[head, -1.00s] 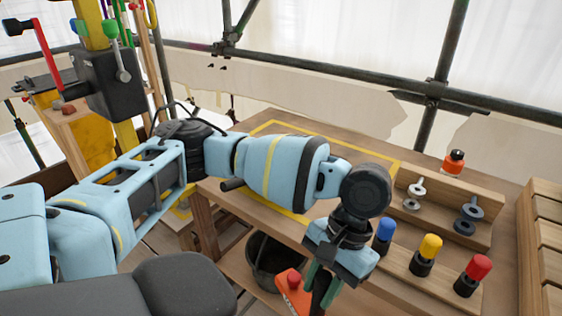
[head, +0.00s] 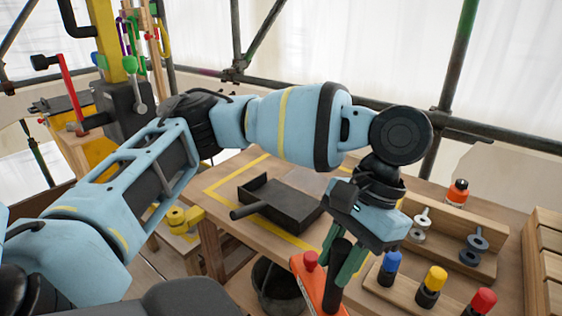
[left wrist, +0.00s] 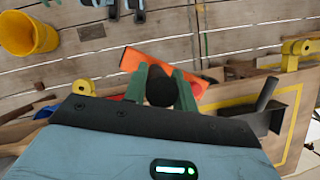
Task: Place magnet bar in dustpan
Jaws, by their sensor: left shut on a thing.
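The magnet bar (head: 318,288) is orange with a black upright handle and a red knob. My left gripper (head: 345,262) is shut on its black handle, holding the bar at the table's front edge. In the left wrist view the orange bar (left wrist: 140,60) sits beyond the green fingers (left wrist: 160,90), with the round handle top between them. The dustpan (head: 290,210) is dark grey, its handle pointing left, on the table inside a yellow outline. It lies behind and left of the gripper, and also shows at right in the left wrist view (left wrist: 258,122). My right gripper is not in view.
A wooden rack (head: 450,285) with blue, yellow and red-topped pegs and grey washers stands right of the gripper. An orange-and-black bottle (head: 457,192) is behind it. A dark bucket (head: 275,285) is below the table edge. A yellow bucket (left wrist: 28,35) stands on the floor.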

